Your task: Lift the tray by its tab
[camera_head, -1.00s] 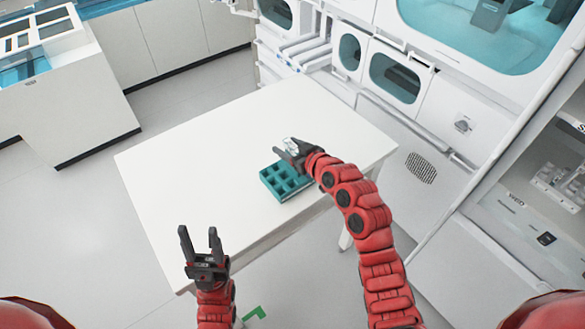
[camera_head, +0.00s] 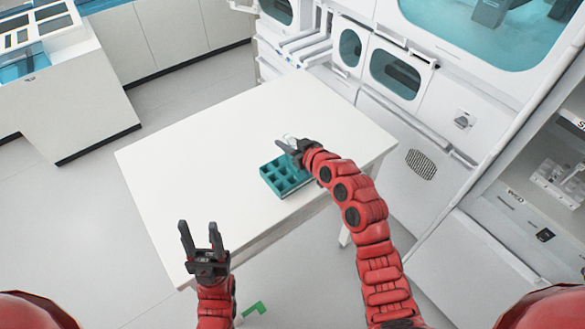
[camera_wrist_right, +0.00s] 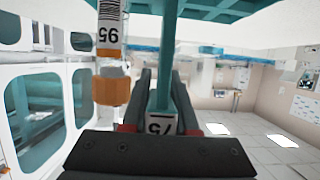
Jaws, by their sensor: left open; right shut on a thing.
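The teal tray (camera_head: 287,184) with square compartments sits at the right side of the white table, near its edge. My right gripper (camera_head: 285,150) is at the tray's far edge in the head view. In the right wrist view, its fingers (camera_wrist_right: 160,92) are shut on the upright teal tab (camera_wrist_right: 163,62), with a "75" label low between them. A tube with an orange cap (camera_wrist_right: 112,88) is beside the fingers. Whether the tray touches the table is hard to tell. My left gripper (camera_head: 201,240) is open and empty near the table's front left corner.
The white table (camera_head: 200,160) is bare to the left of the tray. A white cabinet wall with teal windows (camera_head: 395,75) stands close behind and to the right. A low white counter (camera_head: 75,105) is at the far left.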

